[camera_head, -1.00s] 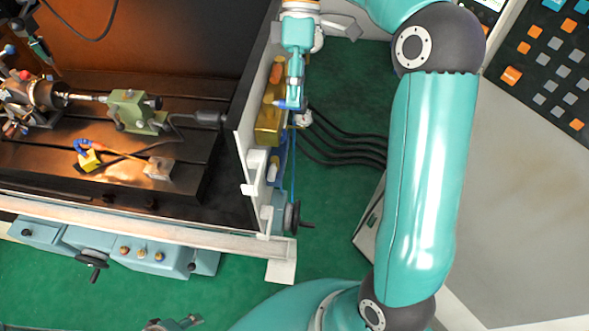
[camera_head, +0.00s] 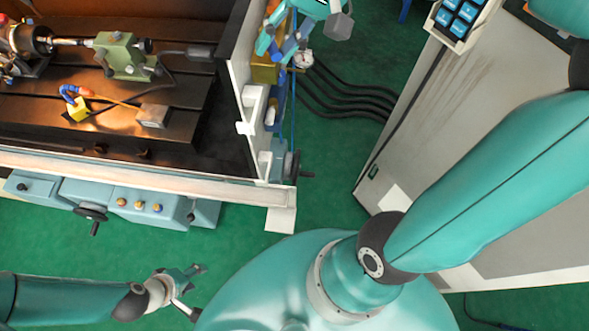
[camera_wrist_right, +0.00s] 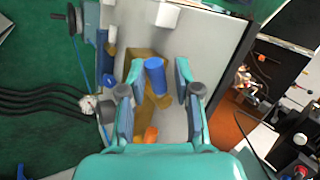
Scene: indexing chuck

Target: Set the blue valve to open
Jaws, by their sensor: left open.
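The blue valve handle (camera_wrist_right: 155,77) shows in the right wrist view as a blue cylinder by a brass-coloured body (camera_wrist_right: 147,98) on a pale panel. My right gripper (camera_wrist_right: 158,72) is open, with one finger on each side of the blue handle. Gaps show between handle and fingers; the depth is hard to judge. In the head view my right gripper (camera_head: 279,43) is at the top, by the side of the machine, and partly hides the brass body (camera_head: 264,75). My left gripper (camera_head: 194,276) is open and empty at the lower left, over the green floor.
A gauge (camera_head: 303,59) and several black hoses (camera_head: 345,100) lie right of the valve area. The machine's white side wall (camera_head: 240,100) stands to its left. A grey cabinet (camera_head: 440,130) is at the right. An orange part (camera_wrist_right: 151,134) shows near my right gripper.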

